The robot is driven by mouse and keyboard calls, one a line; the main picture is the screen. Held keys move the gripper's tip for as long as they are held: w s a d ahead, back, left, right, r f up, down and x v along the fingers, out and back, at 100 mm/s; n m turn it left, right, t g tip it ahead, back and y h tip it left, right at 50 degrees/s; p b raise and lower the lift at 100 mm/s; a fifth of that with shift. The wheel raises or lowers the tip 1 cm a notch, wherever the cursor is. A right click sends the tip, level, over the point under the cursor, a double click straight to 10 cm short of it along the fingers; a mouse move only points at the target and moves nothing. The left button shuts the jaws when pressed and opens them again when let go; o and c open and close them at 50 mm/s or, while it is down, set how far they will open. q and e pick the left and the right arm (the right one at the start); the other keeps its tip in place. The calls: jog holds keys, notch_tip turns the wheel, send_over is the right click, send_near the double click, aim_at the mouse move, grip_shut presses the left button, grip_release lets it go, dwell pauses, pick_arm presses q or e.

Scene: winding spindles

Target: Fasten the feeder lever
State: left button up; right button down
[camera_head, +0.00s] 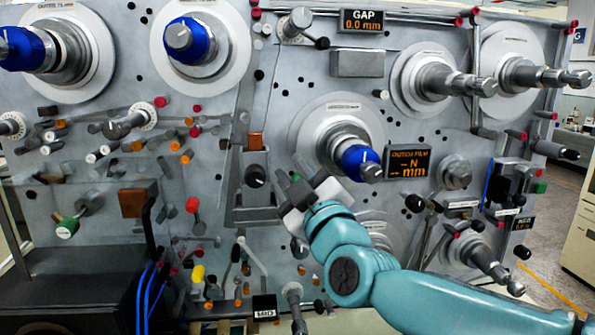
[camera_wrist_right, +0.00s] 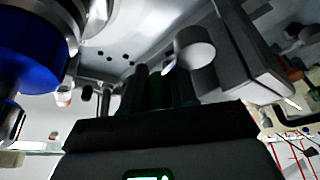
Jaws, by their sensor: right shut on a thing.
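My right gripper (camera_head: 290,182) is at the middle of the machine panel, just right of a dark block with a black round knob (camera_head: 255,176). It is shut on what looks like the feeder lever. Little of the lever shows; a dark green part (camera_wrist_right: 158,92) is between the dark fingers in the right wrist view, and the rest is hidden by the gripper. I cannot tell whether the lever is fastened. My left gripper is not in view.
A blue-hubbed spindle (camera_head: 358,163) is close on the right of the gripper; its blue hub (camera_wrist_right: 32,50) fills the wrist view's left. A grey cylinder (camera_wrist_right: 195,48) is near the fingers. Several rollers and pegs stick out of the panel. Free floor shows at far right.

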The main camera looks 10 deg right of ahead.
jog(key=shift+r, duration=0.1)
dwell(0.3)
jog(key=c, duration=1.3)
grip_release()
jog(key=shift+o, duration=0.2)
jog(key=shift+s+a, duration=0.15)
jog(key=b+v, duration=0.5)
jog(key=v, duration=1.1)
jog(key=shift+s, duration=0.15)
